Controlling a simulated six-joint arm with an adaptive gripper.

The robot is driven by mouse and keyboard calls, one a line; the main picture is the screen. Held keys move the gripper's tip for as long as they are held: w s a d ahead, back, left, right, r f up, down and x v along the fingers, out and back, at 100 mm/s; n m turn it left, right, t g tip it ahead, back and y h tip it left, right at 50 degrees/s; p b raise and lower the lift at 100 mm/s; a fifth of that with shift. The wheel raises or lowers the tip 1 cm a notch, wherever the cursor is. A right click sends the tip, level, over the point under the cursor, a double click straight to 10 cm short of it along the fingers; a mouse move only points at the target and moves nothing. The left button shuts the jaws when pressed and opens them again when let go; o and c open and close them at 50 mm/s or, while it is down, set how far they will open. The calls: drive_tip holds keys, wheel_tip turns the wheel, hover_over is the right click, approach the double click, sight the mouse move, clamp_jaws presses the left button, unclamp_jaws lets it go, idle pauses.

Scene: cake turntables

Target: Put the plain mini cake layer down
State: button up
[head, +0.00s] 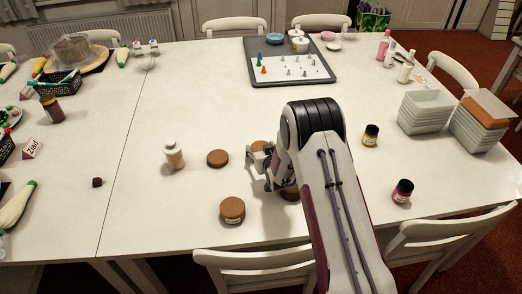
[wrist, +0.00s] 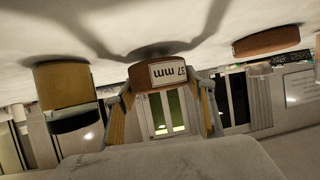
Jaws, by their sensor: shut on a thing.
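My gripper (wrist: 166,88) is shut on a plain brown mini cake layer (wrist: 148,79) with a white label reading 37 mm, one finger on each side of it. In the wrist view, which is upside down, the layer is at or very close to the white table top; I cannot tell if it touches. In the head view my gripper (head: 266,166) is low over the table, left of my arm. A brown layer (head: 259,146) shows at its far side and another (head: 290,193) is partly hidden by my arm; which is held is unclear there.
Loose brown layers stand left of the gripper, one (head: 217,158) near and one (head: 232,208) nearer the front edge. A peach bottle (head: 174,156) stands farther left. A yellow jar (head: 371,136) and a red jar (head: 402,191) stand right. A grey tray (head: 262,75) lies behind.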

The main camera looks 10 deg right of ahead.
drive_tip(key=shift+f, duration=0.4)
drive_tip(key=shift+f, duration=0.15)
drive_tip(key=o, duration=0.8)
drive_tip(key=shift+o, duration=0.2)
drive_tip(key=shift+r, duration=0.2)
drive_tip(key=shift+v, duration=6)
